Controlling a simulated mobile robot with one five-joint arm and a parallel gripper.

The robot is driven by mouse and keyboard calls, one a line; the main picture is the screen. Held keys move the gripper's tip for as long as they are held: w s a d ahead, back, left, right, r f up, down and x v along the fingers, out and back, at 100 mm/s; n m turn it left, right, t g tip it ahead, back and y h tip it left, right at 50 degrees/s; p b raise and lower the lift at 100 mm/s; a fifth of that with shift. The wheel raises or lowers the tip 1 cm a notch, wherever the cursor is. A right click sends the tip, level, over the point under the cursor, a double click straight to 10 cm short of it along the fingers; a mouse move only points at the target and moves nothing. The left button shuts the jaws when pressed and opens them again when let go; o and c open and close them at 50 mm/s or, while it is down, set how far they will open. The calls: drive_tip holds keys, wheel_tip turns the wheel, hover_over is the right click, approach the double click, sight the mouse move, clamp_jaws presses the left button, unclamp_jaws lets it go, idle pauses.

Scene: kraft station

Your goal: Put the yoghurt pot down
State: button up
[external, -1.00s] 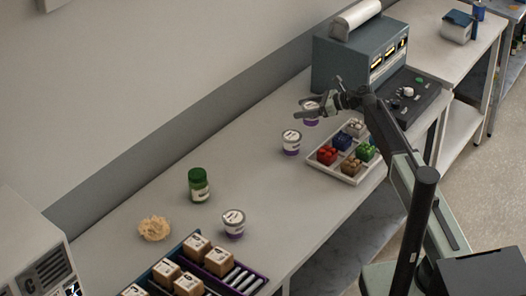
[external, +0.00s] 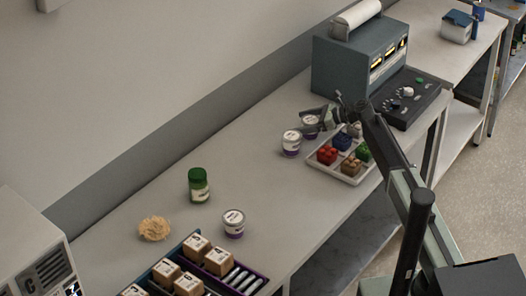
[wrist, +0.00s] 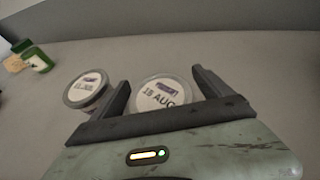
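A white yoghurt pot (external: 310,121) with a purple base is between the fingers of my gripper (external: 316,122), at the back of the bench, left of the grey machine. In the wrist view its lid (wrist: 162,94), marked 15 AUG, lies between my gripper's two fingers (wrist: 165,85), which appear to touch its sides. The pot looks upright and at or just above the bench top; I cannot tell whether it touches. A second pot (external: 291,143) stands just to its left; its lid also shows in the wrist view (wrist: 86,86). A third pot (external: 233,223) stands nearer the front.
A white tray (external: 349,180) of coloured blocks lies just right of and below my gripper. The grey machine (external: 345,65) stands behind. The bench between is clear.

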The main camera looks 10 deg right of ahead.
drive_tip(key=shift+r+p, duration=0.35)
drive_tip(key=shift+p+v, duration=2.1)
drive_tip(key=shift+v, duration=3.85)
drive_tip(key=shift+f, duration=0.15)
